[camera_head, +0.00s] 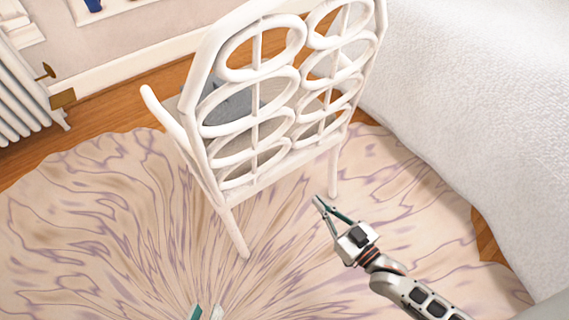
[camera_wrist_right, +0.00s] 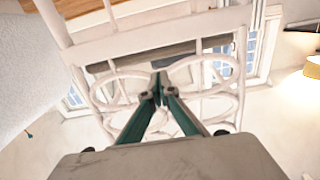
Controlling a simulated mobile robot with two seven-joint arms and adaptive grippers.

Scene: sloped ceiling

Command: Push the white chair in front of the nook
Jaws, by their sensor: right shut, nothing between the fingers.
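The white chair (camera_head: 262,186) stands on the patterned rug with its openwork back of oval rings towards me. A grey item, perhaps a cushion (camera_head: 232,104), shows through the back. My right gripper (camera_head: 317,201) is shut and empty, just behind the chair's right rear leg, apparently without touching it. In the right wrist view, the shut fingers (camera_wrist_right: 158,88) point towards the chair's frame and rings (camera_wrist_right: 150,45). Of my left gripper (camera_head: 207,313), only the fingertips show at the bottom edge. I cannot make out the nook for certain.
A white textured bed or sofa (camera_head: 470,90) fills the right side. A radiator (camera_head: 22,100) stands by the wall at the far left. The rug (camera_head: 110,220) is clear left of the chair. Windows (camera_wrist_right: 215,72) show in the right wrist view.

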